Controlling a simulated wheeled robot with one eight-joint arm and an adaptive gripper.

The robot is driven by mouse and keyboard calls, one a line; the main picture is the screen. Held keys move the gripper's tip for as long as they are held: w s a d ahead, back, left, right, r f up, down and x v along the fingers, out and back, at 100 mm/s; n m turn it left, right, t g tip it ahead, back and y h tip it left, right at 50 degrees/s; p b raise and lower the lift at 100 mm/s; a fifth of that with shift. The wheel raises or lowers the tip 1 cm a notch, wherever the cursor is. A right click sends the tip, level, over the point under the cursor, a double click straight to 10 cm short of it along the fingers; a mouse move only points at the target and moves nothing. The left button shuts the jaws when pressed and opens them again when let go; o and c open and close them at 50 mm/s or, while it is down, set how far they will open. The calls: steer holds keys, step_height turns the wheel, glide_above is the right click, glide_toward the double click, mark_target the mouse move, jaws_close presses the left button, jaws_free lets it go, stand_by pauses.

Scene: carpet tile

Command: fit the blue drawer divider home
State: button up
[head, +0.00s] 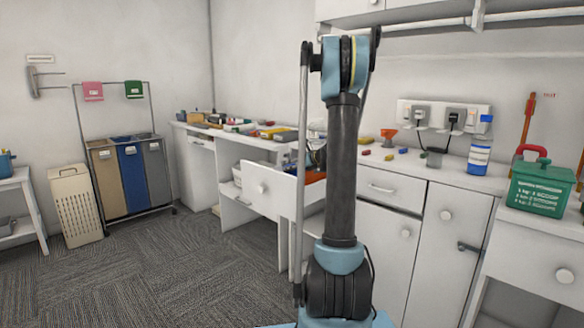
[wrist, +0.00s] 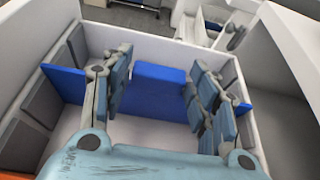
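The blue drawer divider (wrist: 146,101) spans the white drawer (wrist: 262,135) from side to side in the wrist view. Its ends lie among grey blocks on the drawer's side walls; I cannot tell how deep it sits in them. A brighter blue raised block (wrist: 160,73) stands at its middle.
The white bench (head: 232,131) carries several small coloured items on both sides of my arm. A blue-labelled bottle (head: 480,145) and a green box (head: 541,188) stand at the right. Bins (head: 131,180) and a laundry basket (head: 76,205) stand left. The carpet at front left is clear.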

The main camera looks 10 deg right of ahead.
steer(key=shift+o, duration=1)
steer(key=v, duration=1.1)
steer(key=shift+s+d+r, duration=0.1)
steer(key=shift+s+d, duration=0.1)
steer(key=shift+s+d+r, duration=0.1)
steer(key=shift+s, duration=0.05)
